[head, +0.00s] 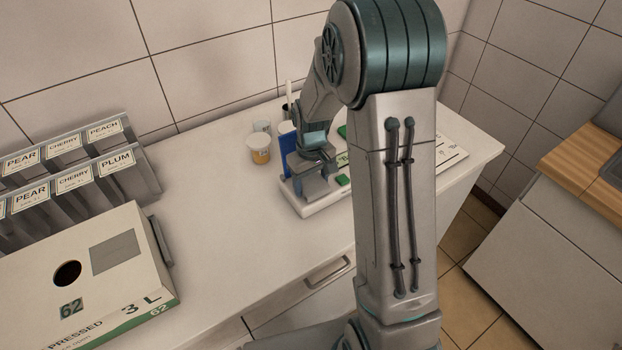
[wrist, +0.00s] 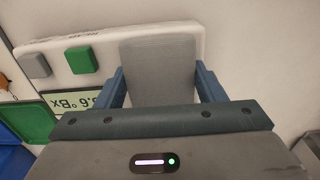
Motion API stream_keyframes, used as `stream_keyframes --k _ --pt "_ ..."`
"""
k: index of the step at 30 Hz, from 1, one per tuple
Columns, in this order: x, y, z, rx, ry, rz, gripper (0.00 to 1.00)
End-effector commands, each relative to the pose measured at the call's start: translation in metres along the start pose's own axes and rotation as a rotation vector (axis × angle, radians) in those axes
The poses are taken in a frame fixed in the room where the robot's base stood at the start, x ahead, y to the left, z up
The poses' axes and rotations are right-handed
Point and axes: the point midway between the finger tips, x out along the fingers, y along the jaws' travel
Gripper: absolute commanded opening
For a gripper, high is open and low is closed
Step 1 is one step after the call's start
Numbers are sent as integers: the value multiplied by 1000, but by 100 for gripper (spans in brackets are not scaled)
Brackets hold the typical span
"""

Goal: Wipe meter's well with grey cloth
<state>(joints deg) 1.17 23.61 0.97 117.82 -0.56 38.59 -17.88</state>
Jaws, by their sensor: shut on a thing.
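The meter (head: 291,199) is a white slab on the counter, mostly hidden behind my arm in the head view. In the wrist view its white body (wrist: 110,51) carries a green button (wrist: 82,60), a grey button (wrist: 35,65) and a lit display (wrist: 72,100) with upside-down "Bx" text. My gripper (head: 313,186) is over the meter's near left end.
A small cup with an orange band (head: 259,151) and a blue upright thing (head: 287,139) stand behind the meter.

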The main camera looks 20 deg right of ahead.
Motion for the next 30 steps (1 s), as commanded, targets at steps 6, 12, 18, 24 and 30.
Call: stream_keyframes --k 6,12,18,24,30 --pt "0 0 0 0 0 0 41" --pt "0 0 0 0 0 0 41" --pt "1 0 0 0 0 0 41" --pt "4 0 0 0 0 0 41" --pt "8 0 0 0 0 0 41"
